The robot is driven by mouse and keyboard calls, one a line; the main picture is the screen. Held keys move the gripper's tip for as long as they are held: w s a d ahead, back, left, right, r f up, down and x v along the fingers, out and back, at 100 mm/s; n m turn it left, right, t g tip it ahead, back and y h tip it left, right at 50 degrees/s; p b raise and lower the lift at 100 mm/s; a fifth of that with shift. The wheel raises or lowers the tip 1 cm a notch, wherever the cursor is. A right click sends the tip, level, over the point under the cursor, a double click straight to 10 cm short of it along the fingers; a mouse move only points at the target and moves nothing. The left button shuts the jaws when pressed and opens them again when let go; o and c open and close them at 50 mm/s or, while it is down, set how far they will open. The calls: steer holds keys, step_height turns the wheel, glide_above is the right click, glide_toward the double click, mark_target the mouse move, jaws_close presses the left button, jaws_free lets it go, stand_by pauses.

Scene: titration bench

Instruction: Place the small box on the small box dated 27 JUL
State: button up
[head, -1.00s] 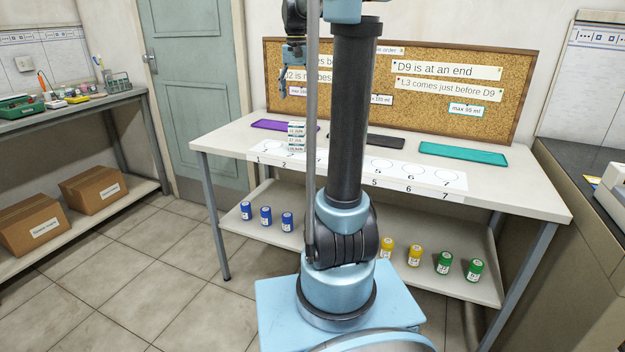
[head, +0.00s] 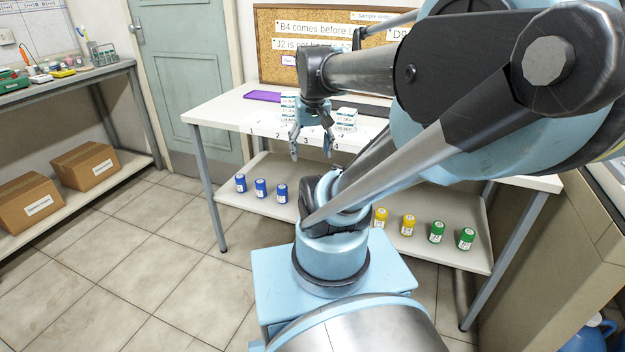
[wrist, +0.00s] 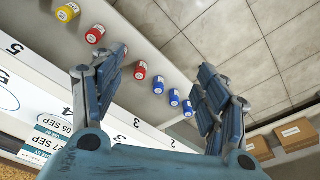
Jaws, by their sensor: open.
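Small white boxes with green bands stand in two stacks on the bench top in the head view. One stack (head: 288,108) is behind and left of my gripper (head: 311,148); the other stack (head: 346,120) is just right of it. In the wrist view, printed dates show on boxes (wrist: 45,142) at the lower left, partly cut off by my gripper's body. One date ends in SEP; I cannot surely read 27 JUL on any box. My gripper is open and empty, pointing down near the bench's front edge, with its fingers (wrist: 163,68) spread apart.
The white bench (head: 222,113) has numbered circles along its front. Blue bottles (head: 261,188), yellow bottles (head: 408,225) and green bottles (head: 437,232) stand on its lower shelf; red bottles (wrist: 140,70) show in the wrist view. A purple mat (head: 262,97) lies at the back left.

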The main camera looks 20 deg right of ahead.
steer(key=s+f, duration=0.5)
steer(key=f, duration=0.2)
steer(key=shift+a+n, duration=0.3)
steer(key=shift+n, duration=0.1)
steer(key=shift+s, duration=0.1)
